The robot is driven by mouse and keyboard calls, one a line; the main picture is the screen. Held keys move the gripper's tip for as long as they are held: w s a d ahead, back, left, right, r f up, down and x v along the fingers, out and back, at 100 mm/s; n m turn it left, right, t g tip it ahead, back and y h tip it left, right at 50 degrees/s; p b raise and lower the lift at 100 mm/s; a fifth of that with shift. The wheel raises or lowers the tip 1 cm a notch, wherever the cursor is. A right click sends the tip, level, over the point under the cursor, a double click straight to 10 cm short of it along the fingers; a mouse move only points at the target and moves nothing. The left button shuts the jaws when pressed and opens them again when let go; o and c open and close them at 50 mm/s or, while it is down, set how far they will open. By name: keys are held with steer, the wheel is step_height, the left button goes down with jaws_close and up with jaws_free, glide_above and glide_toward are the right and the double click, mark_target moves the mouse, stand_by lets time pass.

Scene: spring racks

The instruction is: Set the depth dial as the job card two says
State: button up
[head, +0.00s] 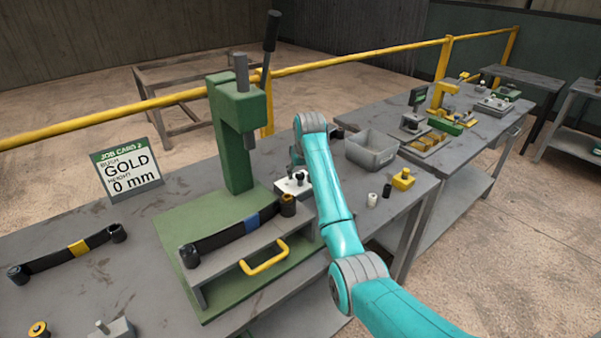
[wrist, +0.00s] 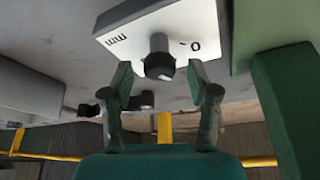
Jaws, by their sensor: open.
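The job card two (head: 132,172) stands at the left of the bench and reads bush GOLD, height 0 mm. The depth dial is a white plate (wrist: 205,25) with a dark round knob (wrist: 159,62); the plate shows "mm", a tick and a "0". In the head view, the dial's white block (head: 291,188) sits right of the green press, partly behind my arm. My gripper (wrist: 159,76) is open, with one finger on each side of the knob and a gap visible on both sides. I cannot read clearly where the knob points.
The green press (head: 232,140) with its upright lever stands close left of my arm. A leaf spring (head: 225,236) lies on its front stand. A grey bin (head: 371,150), a yellow block (head: 403,179) and small bushes are to the right. A yellow rail (head: 360,57) runs behind.

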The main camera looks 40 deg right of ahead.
jaws_close()
steer(key=shift+d+n+y, duration=0.1)
steer(key=shift+n+y, duration=0.8)
steer(key=shift+n, duration=1.5)
jaws_free()
